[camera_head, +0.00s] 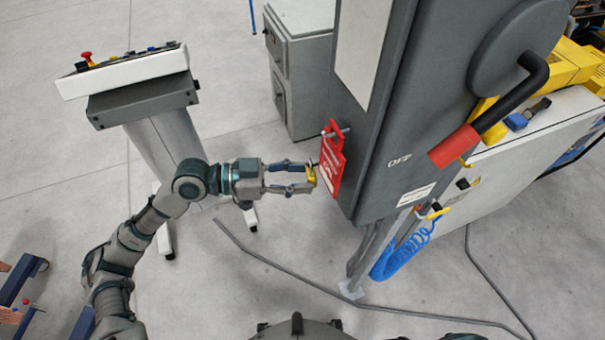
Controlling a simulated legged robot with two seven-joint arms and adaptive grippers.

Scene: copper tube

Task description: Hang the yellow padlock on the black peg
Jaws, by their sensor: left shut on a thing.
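My left gripper (306,176) is shut on the small yellow padlock (311,174), which sits at its fingertips in front of the grey cabinet's left side. A short dark peg (337,132) sticks out of that side, above and to the right of the padlock. The fingers partly hide the padlock. My right gripper is not in view.
The tall grey cabinet (400,150) has a black lever with a red sleeve (455,146). A blue coiled hose (402,250) hangs below right. Conduits cross the floor, and open floor lies left of the cabinet.

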